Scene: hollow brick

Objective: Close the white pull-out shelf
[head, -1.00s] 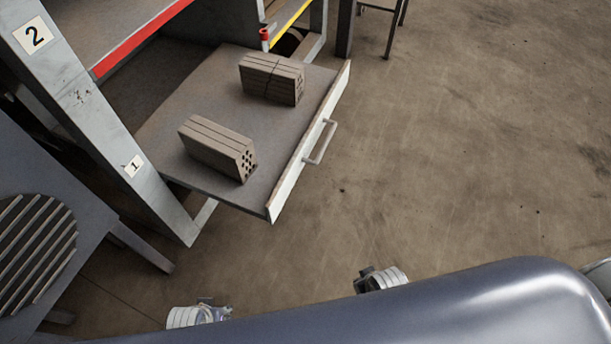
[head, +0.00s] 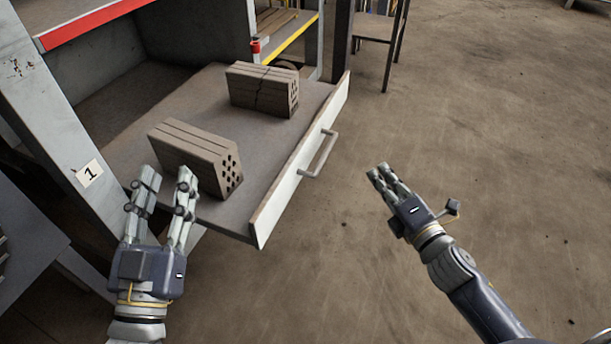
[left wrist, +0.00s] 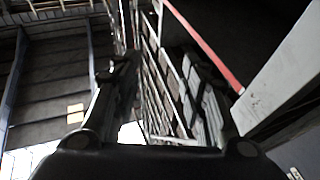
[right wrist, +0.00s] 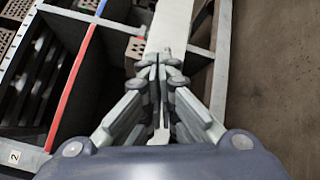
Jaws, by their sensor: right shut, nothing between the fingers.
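The white pull-out shelf is out of the rack; its white front panel (head: 293,178) with a bar handle (head: 320,154) faces right in the head view. Two stacks of hollow bricks, a near one (head: 195,155) and a far one (head: 262,88), stand on its board. My left gripper (head: 165,180) is open and empty, in front of the shelf's near side, its fingertips overlapping the near bricks in the picture. My right gripper (head: 380,172) is shut and empty, to the right of the handle and apart from it. In the right wrist view its fingers (right wrist: 160,65) meet.
A grey rack post (head: 60,130) with a label "1" stands left of the shelf. A red-edged rack level (head: 90,24) is above it. A dark chair or table (head: 378,30) stands at the back. The floor to the right is clear.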

